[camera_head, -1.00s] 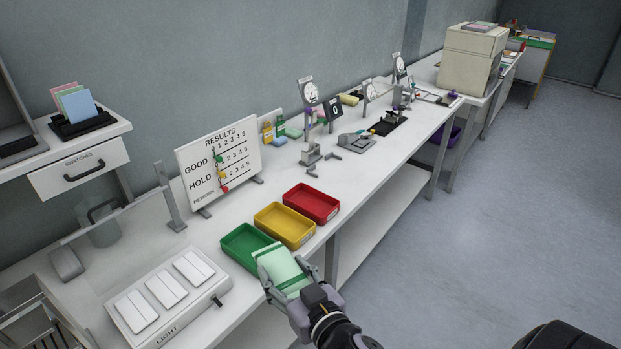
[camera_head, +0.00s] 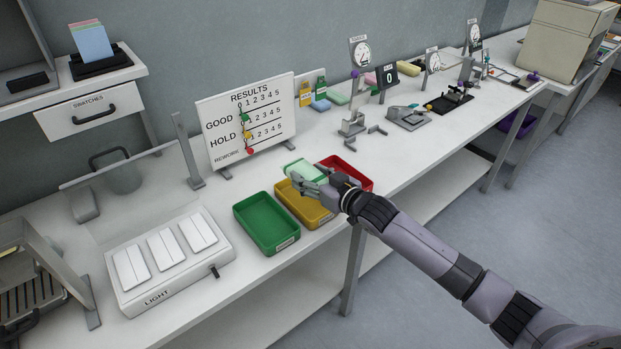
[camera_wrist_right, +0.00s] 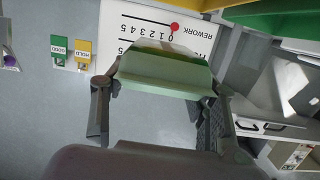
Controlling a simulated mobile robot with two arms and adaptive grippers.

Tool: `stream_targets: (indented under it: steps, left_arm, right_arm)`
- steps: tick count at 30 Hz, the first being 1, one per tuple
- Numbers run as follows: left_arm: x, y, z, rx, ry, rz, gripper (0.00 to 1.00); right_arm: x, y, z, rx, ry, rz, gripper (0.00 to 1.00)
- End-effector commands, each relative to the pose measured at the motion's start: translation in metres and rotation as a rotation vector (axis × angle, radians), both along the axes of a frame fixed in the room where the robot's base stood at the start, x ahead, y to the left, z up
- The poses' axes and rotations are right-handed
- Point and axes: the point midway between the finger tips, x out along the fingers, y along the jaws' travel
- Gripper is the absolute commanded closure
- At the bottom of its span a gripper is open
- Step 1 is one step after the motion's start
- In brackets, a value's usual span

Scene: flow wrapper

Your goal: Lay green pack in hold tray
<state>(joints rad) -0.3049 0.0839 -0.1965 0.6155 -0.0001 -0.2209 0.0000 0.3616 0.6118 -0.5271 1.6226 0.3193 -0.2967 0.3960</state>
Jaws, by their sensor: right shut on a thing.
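The green pack (camera_head: 303,170), pale green with a darker green band, is in my right gripper (camera_head: 312,184). My right gripper is shut on it and holds it over the back part of the yellow tray (camera_head: 318,219). In the right wrist view the pack (camera_wrist_right: 165,68) sits tilted between the two fingers (camera_wrist_right: 160,105). The yellow tray stands between the green tray (camera_head: 267,223) and the red tray (camera_head: 356,176); its visible part looks empty, and my gripper hides some of it. The yellow tray's label is not readable. My left gripper is not in view.
The results board (camera_head: 247,119) stands behind the trays, with a yellow peg in its HOLD row. A light box (camera_head: 165,262) lies left of the trays. Gauges and fixtures (camera_head: 408,117) stand farther right. Clear white table lies between the board and the trays.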

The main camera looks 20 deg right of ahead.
Motion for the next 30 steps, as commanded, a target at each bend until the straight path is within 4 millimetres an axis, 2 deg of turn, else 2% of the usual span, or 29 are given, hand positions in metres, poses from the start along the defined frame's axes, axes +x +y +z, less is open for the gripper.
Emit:
stream_targets:
  steps: [12,18,28,29,30]
  left_arm:
    - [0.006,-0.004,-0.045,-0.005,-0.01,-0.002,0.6]
    - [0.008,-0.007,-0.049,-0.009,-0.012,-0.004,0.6]
    - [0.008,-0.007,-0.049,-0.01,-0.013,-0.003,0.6]
    - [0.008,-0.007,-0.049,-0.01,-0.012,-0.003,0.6]
    - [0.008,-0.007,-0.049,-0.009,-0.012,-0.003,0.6]
  right_arm:
    - [-0.001,0.0,-0.044,0.0,0.0,0.0,0.73]
    - [0.0,0.0,-0.056,0.0,0.001,-0.001,0.73]
    - [-0.001,0.0,-0.058,0.0,0.0,0.0,0.73]
    - [-0.001,0.0,-0.058,0.001,0.0,0.0,0.44]
    - [-0.001,0.0,-0.058,0.001,0.0,0.0,0.41]
